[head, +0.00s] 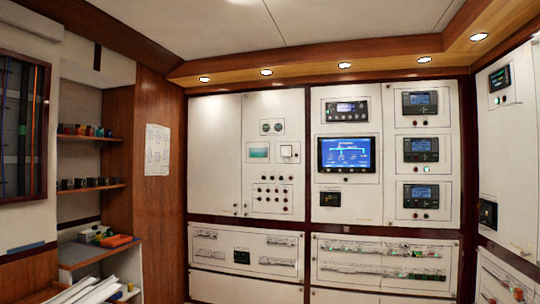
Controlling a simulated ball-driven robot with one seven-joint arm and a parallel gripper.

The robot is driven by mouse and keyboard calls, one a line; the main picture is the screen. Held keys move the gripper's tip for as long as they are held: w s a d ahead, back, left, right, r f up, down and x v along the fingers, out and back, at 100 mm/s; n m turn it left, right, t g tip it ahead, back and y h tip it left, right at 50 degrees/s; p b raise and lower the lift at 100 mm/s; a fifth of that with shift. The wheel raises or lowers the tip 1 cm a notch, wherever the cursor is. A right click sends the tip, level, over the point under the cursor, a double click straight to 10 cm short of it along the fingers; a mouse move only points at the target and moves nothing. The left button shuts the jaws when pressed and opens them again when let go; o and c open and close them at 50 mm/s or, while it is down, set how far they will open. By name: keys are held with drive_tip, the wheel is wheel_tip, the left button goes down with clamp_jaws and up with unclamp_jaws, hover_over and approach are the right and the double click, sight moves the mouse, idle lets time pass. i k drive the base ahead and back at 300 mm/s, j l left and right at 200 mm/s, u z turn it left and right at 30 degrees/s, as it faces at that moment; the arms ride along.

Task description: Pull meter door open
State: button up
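White cabinet doors fill the back wall, all apparently shut. The door with two small round gauges (271,127), a green display (258,152) and rows of small knobs stands left of centre; it looks like the meter door, but I see no label confirming this. A plain white door (213,150) adjoins it on the left. Small dark knobs or locks (240,208) sit near the bottom of the seam between them. A door with a blue screen (347,154) and a door with several small display units (420,150) stand to the right. My gripper is not in view.
Lower panels (245,252) with breaker rows (385,273) run below the doors. Another white cabinet (508,160) stands on the right wall. Open shelves (90,137) with small items and a cluttered counter (95,250) are at the left. The floor is out of view.

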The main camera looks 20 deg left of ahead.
sight(274, 120)
drive_tip(key=i+l, duration=0.1)
drive_tip(key=i, duration=1.2)
drive_tip(key=i+l, duration=0.1)
drive_tip(key=i, duration=1.2)
drive_tip(key=i+u, duration=0.15)
drive_tip(key=i, duration=0.5)
drive_tip(key=i+l+u, duration=0.2)
drive_tip(key=i, duration=0.4)
drive_tip(key=i+l+u, duration=0.15)
drive_tip(key=i, duration=0.5)
drive_tip(key=i+j+u, duration=0.15)
drive_tip(key=i+u, duration=0.55)
drive_tip(key=i, duration=0.15)
drive_tip(key=i+u, duration=0.35)
drive_tip(key=i+l, duration=0.05)
